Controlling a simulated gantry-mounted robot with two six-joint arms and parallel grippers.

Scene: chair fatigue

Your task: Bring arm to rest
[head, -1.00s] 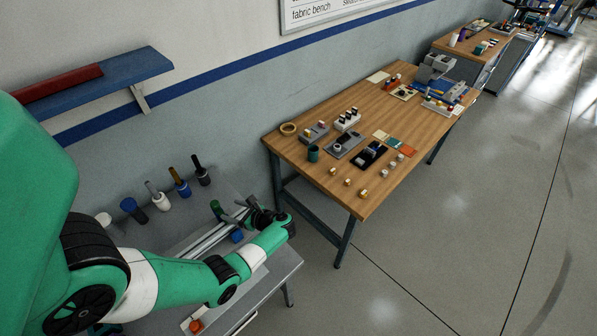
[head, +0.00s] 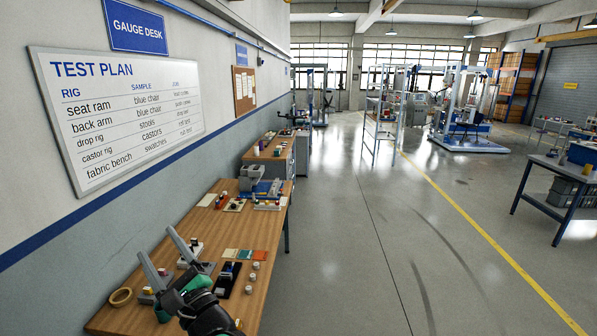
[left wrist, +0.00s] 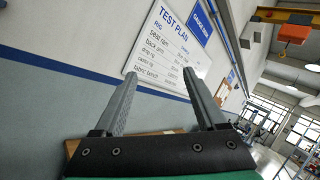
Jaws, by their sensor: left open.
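My left gripper (head: 158,242) is at the lower left of the head view, in front of the near end of the wooden bench (head: 265,222). Its two grey fingers are spread apart and point upward, with nothing between them. In the left wrist view the gripper (left wrist: 159,74) also shows open and empty, its fingers framing the wall and the test plan board (left wrist: 172,48). The dark wrist hides part of the near bench end. My right gripper is in neither view.
The bench holds a tape ring (head: 121,296), colour swatches (head: 246,254), a dark device (head: 228,278) and several small blocks. The wall with the test plan board (head: 120,110) runs along the left. Open floor (head: 350,250) lies to the right.

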